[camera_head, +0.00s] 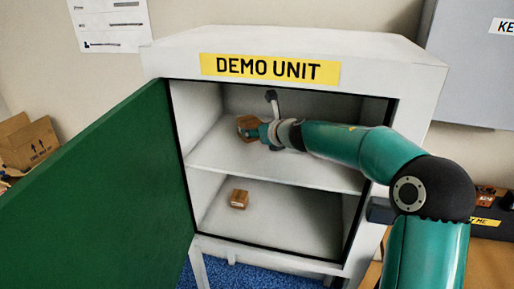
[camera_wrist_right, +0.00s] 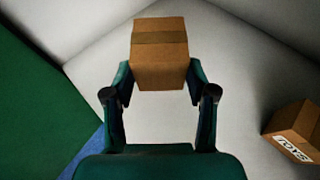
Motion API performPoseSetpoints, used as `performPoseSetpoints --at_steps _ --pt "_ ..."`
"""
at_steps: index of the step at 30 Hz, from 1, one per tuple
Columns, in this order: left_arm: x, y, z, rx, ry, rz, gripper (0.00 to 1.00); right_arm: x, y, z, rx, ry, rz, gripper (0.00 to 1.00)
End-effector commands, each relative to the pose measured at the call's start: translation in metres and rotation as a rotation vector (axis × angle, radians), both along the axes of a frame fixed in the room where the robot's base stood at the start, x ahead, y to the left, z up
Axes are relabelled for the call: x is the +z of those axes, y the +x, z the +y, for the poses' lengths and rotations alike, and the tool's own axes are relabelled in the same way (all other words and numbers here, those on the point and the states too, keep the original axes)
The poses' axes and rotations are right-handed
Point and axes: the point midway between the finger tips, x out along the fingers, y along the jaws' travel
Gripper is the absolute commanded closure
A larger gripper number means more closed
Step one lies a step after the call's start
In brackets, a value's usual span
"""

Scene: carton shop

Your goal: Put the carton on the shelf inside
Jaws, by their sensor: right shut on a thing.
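The white cabinet (camera_head: 286,46) marked DEMO UNIT stands open, with a shelf (camera_head: 300,172) dividing it into two compartments. My right gripper (camera_head: 258,130) reaches into the upper compartment and is shut on a brown carton (camera_head: 246,123). In the right wrist view this held carton (camera_wrist_right: 160,62) sits between both fingers. Whether its underside touches the shelf I cannot tell. My left gripper is not in view.
A small carton (camera_head: 239,198) lies in the lower compartment. A carton marked TOYS (camera_wrist_right: 295,128) lies right of the gripper in the wrist view. The green door (camera_head: 110,195) stands open at left. A larger open box (camera_head: 28,143) is at far left.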

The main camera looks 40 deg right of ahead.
Motion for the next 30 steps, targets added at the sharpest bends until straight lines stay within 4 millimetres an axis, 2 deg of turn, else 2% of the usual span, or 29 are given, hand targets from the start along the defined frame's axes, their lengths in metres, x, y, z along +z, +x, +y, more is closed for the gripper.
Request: performPoseSetpoints --at_steps 1,9,18,30 --pt "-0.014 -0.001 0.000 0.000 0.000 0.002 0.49 -0.014 0.000 0.000 0.000 0.000 0.000 0.84" --pt "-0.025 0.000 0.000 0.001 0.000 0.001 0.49 -0.025 -0.001 0.000 -0.001 0.001 0.000 0.84" --pt "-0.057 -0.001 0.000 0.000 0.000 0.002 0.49 -0.059 0.000 0.000 -0.002 0.001 0.000 0.84" --pt "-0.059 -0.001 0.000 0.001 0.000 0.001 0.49 -0.062 0.002 -0.003 -0.001 0.001 0.000 0.84"
